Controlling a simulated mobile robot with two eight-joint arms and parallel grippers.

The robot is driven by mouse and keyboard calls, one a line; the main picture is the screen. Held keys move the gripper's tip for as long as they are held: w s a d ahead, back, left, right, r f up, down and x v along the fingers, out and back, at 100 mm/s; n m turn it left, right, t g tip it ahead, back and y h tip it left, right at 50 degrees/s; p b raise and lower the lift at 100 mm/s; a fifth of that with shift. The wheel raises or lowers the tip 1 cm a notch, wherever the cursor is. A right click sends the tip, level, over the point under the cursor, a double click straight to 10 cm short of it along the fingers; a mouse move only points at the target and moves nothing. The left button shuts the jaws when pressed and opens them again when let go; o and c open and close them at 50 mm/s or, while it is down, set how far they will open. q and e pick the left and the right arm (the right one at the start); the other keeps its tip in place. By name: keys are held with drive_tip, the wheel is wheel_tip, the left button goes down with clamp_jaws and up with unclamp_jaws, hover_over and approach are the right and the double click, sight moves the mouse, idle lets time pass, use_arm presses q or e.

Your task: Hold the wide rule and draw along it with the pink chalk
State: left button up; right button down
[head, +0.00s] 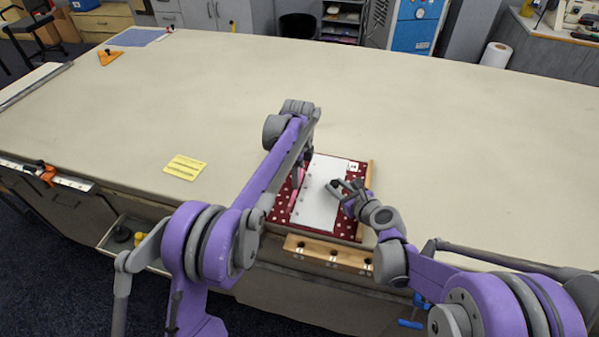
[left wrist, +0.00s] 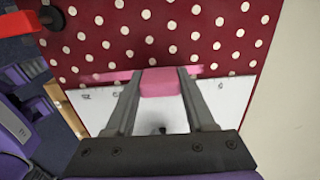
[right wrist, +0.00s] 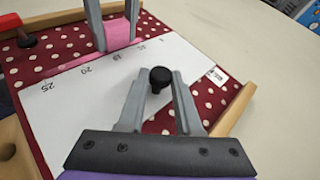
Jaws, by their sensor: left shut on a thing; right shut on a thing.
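The wide rule (head: 316,205) is a white plate with printed numbers, lying flat on dark red cloth with white dots (left wrist: 130,40). My right gripper (right wrist: 160,88) is shut on the black knob (right wrist: 160,76) on top of the rule. My left gripper (left wrist: 160,80) is shut on the pink chalk (left wrist: 160,88), a thick pink block that also shows in the right wrist view (right wrist: 117,33). The chalk is at the rule's long edge. A pink line (left wrist: 105,77) shows on the cloth along that edge, on both sides of the chalk. The chalk's tip is hidden.
Wooden strips (right wrist: 235,110) border the cloth. A wooden rack (head: 328,253) stands at the table's front edge. A yellow card (head: 185,167) lies to the left, and an orange triangle (head: 110,57) lies far left. The table behind and to the right is clear.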

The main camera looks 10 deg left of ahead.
sight(288, 210)
use_arm(q)
drive_tip(key=shift+s, duration=0.15)
drive_tip(key=shift+s+a, duration=0.1)
drive_tip(key=shift+s, duration=0.8)
drive_tip(key=shift+s, duration=0.1)
drive_tip(key=shift+s+a+f, duration=0.1)
drive_tip(key=shift+s+f, duration=0.05)
drive_tip(key=shift+s, duration=0.85)
drive_tip(key=shift+s+a+r, duration=0.1)
drive_tip(key=shift+s, duration=0.9)
drive_tip(key=shift+s+a+r, duration=0.1)
drive_tip(key=shift+s, duration=0.85)
drive_tip(key=shift+s, duration=0.15)
drive_tip(key=shift+s+a+f, duration=0.1)
drive_tip(key=shift+s, duration=0.8)
drive_tip(key=shift+s, duration=0.1)
